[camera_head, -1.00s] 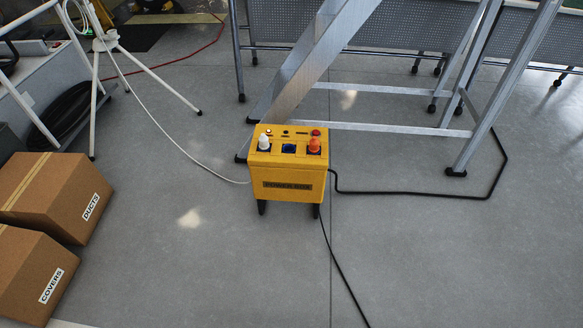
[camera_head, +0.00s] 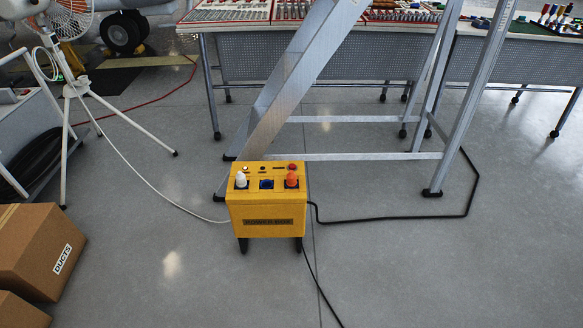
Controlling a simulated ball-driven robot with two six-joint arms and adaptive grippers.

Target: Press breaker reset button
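A yellow power box (camera_head: 267,205) stands on short dark legs on the grey floor, a little left of the middle. On its top are a white plug (camera_head: 241,180) at the left, an orange plug (camera_head: 292,179) at the right and a blue socket (camera_head: 267,184) between them. Behind these sits a row of small controls, with a red button (camera_head: 292,167) at the right end. The label on its front reads as power box. Neither of my grippers shows in this view.
A metal ladder (camera_head: 300,80) stands right behind the box. Cables run from the box across the floor. Cardboard boxes (camera_head: 35,250) lie at the left, near a white fan stand (camera_head: 70,100). Workbenches (camera_head: 340,55) with tools line the back. The floor in front is open.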

